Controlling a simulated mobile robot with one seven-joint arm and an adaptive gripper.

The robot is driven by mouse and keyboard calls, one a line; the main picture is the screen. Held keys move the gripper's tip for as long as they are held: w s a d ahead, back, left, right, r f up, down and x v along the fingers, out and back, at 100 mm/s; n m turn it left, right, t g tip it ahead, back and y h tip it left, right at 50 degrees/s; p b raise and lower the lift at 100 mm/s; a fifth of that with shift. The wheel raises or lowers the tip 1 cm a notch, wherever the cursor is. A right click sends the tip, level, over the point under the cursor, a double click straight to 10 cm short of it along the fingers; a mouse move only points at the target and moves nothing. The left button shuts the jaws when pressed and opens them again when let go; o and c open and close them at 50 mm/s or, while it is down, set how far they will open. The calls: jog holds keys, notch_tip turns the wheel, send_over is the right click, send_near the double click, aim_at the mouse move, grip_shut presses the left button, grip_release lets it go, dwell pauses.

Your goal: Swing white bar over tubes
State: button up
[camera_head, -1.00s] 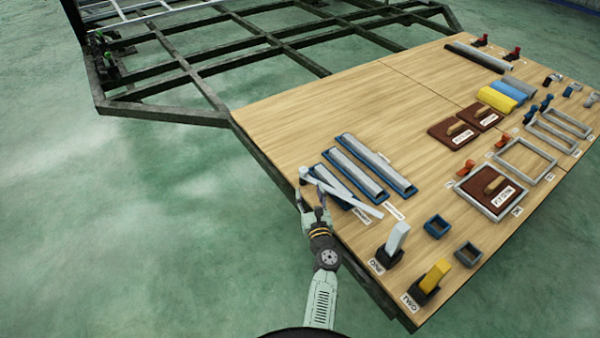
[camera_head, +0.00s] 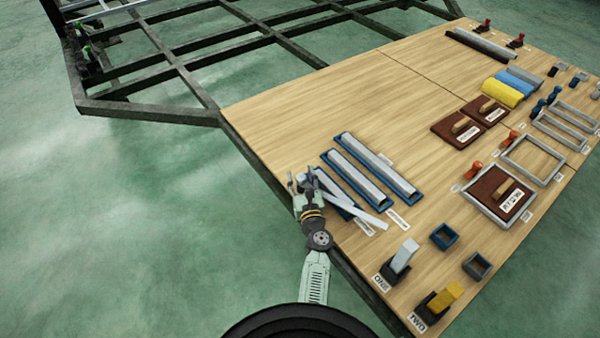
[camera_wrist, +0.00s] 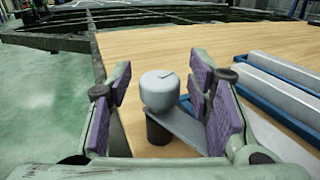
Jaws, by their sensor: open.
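The white bar (camera_head: 352,203) lies slanted at the board's left edge, crossing over the nearest blue tray (camera_head: 338,205). Its pivot end carries a rounded pale knob (camera_wrist: 159,92) on a dark post, seen in the wrist view. The bar runs right from the knob and passes behind the right finger. Two pale tubes (camera_head: 377,168) (camera_head: 358,178) lie in blue trays beside the bar, not under it.
On the wooden board (camera_head: 330,105), a white block (camera_head: 403,255) and a yellow block (camera_head: 445,297) stand near the front edge. Brown trowels (camera_head: 457,129) and grey frames (camera_head: 530,160) lie to the right. The dark chassis (camera_head: 150,112) is behind; the board's far-left area is clear.

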jog(key=shift+s, duration=0.1)
jog(key=shift+c, duration=0.2)
grip_shut()
dwell(0.5)
